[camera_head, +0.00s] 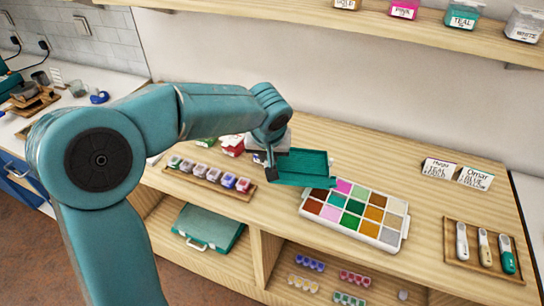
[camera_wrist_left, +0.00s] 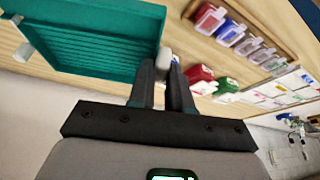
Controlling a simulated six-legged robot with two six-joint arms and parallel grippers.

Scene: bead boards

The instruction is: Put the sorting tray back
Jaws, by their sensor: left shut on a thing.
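The teal sorting tray (camera_head: 303,164) is a shallow tray, seen empty, over the wooden worktop behind the bead box. My left gripper (camera_head: 270,168) is shut on the tray's left end in the head view. The wrist view shows the fingers (camera_wrist_left: 166,78) at the tray's edge (camera_wrist_left: 110,76), with the ribbed floor beside them. A small pale piece shows by the fingertips. The tray overlaps the back left corner of the white bead box (camera_head: 392,247); I cannot tell whether they touch. My right gripper is not in view.
A wooden rack of small coloured jars (camera_head: 247,195) lies to the left, with red and green containers behind it. Two name cards (camera_head: 457,174) and a wooden tray of tools (camera_head: 456,270) are at the right. A teal case (camera_head: 208,230) sits on the shelf below.

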